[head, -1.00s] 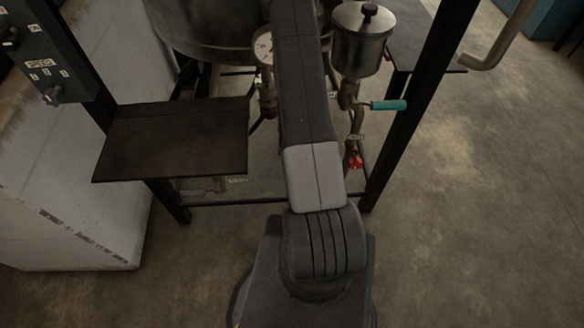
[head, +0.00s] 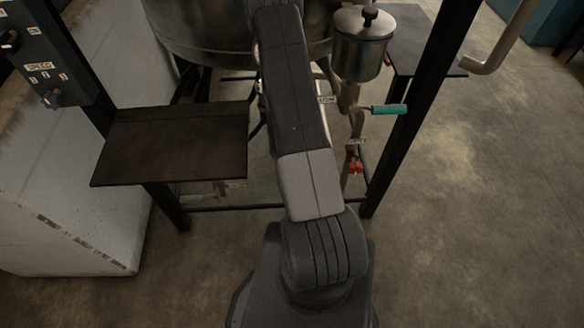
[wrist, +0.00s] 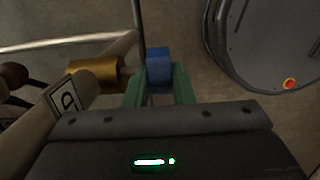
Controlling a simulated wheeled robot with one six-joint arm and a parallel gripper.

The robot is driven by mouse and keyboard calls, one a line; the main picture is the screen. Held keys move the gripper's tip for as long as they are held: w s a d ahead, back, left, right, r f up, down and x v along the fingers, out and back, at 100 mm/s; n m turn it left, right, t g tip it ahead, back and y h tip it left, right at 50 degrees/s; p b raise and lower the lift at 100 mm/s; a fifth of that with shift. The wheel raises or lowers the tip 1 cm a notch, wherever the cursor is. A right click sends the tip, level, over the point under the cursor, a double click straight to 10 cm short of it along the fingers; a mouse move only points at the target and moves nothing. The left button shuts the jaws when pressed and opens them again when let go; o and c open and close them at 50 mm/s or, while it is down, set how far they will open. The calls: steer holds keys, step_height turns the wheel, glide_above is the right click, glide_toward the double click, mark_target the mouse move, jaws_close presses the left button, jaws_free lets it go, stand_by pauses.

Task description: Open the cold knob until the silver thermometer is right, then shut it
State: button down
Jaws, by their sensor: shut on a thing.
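In the wrist view my gripper (wrist: 159,92) has its green fingers on either side of a blue knob (wrist: 158,66) and is shut on it. The blue colour suggests the cold knob, but no text on it is readable. The knob sits beside a brass fitting (wrist: 97,73) on a pipe. In the head view my arm hides the gripper and this knob. No silver thermometer can be made out in either current view.
A steel vessel (head: 195,35) and a lidded pot (head: 360,48) stand in a black frame. A teal-handled valve (head: 389,109) and a red knob (head: 355,168) are right of my arm. A dark shelf (head: 170,150) and switch panel (head: 40,55) are at left.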

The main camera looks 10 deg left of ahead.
steer(key=shift+s+a+f+h, duration=0.1)
steer(key=shift+a+h, duration=0.1)
steer(key=shift+h, duration=0.6)
steer(key=c, duration=1.2)
jaws_free()
steer(key=shift+c, duration=0.2)
steer(key=p+v, duration=0.6)
steer(key=v, duration=0.8)
steer(key=shift+s, duration=0.25)
steer(key=shift+f, duration=0.15)
